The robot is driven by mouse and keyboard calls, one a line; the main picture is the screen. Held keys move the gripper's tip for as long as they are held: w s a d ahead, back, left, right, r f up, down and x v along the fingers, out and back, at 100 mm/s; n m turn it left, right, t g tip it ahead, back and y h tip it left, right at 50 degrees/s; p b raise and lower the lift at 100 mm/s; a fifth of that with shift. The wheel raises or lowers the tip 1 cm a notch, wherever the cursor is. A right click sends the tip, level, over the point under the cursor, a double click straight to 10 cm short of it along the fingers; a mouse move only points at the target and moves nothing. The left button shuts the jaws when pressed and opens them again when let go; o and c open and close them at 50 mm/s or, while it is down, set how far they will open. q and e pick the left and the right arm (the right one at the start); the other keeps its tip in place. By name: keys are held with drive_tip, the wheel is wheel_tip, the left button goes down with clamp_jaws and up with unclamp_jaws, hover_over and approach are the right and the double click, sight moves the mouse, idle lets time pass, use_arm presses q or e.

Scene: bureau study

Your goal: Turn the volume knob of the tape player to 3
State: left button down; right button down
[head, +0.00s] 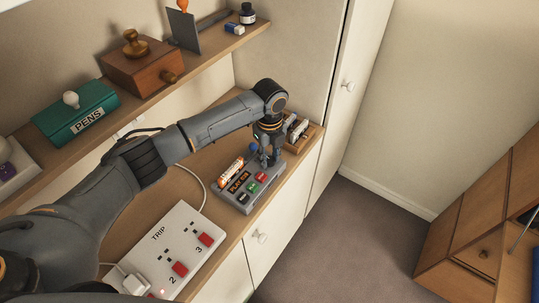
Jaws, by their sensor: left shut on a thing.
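The tape player (233,203) is a grey box on the wooden desk top, near its front edge. It has a dark display with orange letters and a black, a green and a red button (264,177) in a row. My left gripper (268,161) points down over the far right end of the tape player. Its fingers are closed there on what I take to be the volume knob. The fingers hide the knob and its scale, so its setting cannot be read. My right gripper is not in view.
A white TRIP panel (150,248) with red switches lies on the near desk, with a cable running from it. A wooden rack (302,127) stands just beyond my gripper. A shelf above holds a green PENS box (78,113) and a wooden box (140,70).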

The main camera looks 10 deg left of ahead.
sight(270, 159)
use_arm(q)
drive_tip(key=shift+s+f+m, duration=0.1)
drive_tip(key=shift+f+m, duration=0.05)
drive_tip(key=shift+m, duration=0.85)
drive_tip(key=c, duration=1)
unclamp_jaws()
wheel_tip(270, 159, up, 12)
drive_tip(key=shift+d+r, duration=0.1)
